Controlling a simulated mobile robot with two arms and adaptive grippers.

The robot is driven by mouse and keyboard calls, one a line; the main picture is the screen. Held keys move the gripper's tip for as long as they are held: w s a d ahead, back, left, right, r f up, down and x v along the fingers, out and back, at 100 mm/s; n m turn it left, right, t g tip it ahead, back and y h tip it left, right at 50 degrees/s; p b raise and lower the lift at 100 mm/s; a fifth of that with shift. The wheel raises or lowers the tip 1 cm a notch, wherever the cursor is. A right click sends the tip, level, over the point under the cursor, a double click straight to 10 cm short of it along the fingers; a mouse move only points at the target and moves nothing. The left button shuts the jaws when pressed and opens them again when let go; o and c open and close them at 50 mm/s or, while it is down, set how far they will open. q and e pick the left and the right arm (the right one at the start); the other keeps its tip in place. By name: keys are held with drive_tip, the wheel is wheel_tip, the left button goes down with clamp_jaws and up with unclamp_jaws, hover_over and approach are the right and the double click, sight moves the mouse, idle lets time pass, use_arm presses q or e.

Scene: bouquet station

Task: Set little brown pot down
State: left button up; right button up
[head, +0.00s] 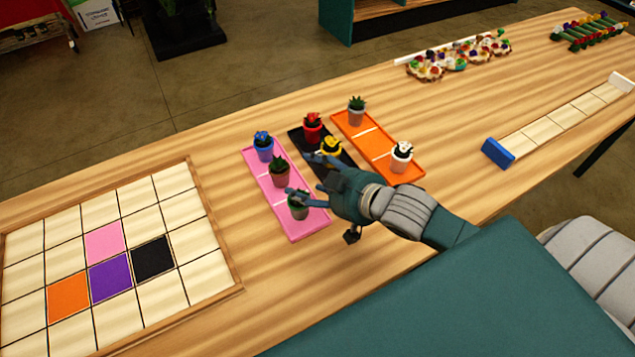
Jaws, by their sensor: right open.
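A little brown pot (280,177) with a green spiky plant stands upright on the middle of the pink tray (307,228). A blue pot (264,153) stands behind it, and a green pot (298,211) stands in front of it on the same tray. My right gripper (304,175) is open, its fingers spread just to the right of the brown pot. No pot shows held between them. One finger overlaps the green pot in the picture and the other reaches near the yellow pot (331,150); I cannot tell whether they touch. My left gripper is not in view.
A black tray (297,141) holds a red pot (313,133) and the yellow pot. A framed tile board (194,207) lies left. Bare wood separates it from the pink tray.

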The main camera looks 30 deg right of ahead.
drive_tip(key=shift+v, duration=1.5)
